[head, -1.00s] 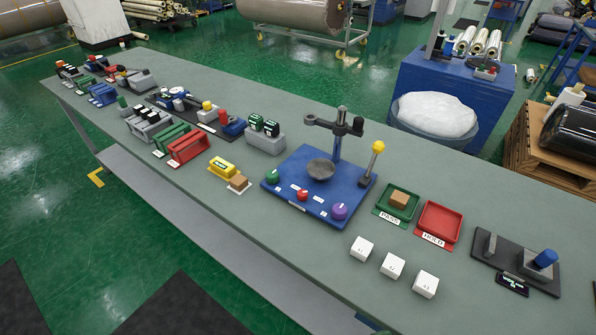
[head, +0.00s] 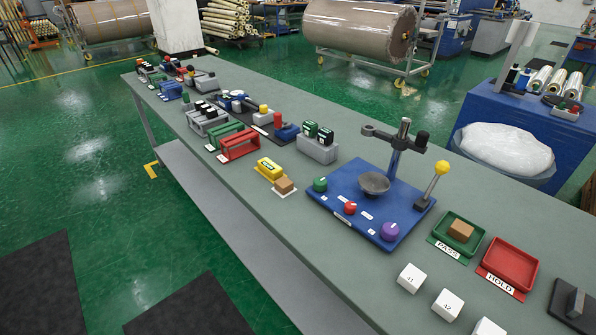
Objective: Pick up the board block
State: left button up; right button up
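Two small tan-brown blocks show in the head view, and I cannot tell from the picture which one is called the board block. The other tan block (head: 461,231) lies in the green PASS tray (head: 441,239). Neither of my grippers is in view.
The long grey table (head: 240,205) runs from far left to near right. A blue base (head: 345,205) with a post and yellow-knobbed lever stands between the tan blocks. The red HOLD tray (head: 512,262) and white cubes (head: 412,278) are at right. Red and green racks (head: 239,145) stand left.

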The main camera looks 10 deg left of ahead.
aim_at(284, 185)
jog(key=z, duration=1.3)
jog(key=u, duration=1.75)
jog(key=i+j+z, duration=0.1)
jog(key=j, duration=0.2)
jog(key=i+j+z, duration=0.1)
jog(key=j, duration=0.25)
jog(key=i+j+z, duration=0.25)
jog(key=i+j, duration=0.15)
jog(key=j, duration=0.3)
jog(key=i+j+z, duration=0.1)
jog(key=j, duration=0.25)
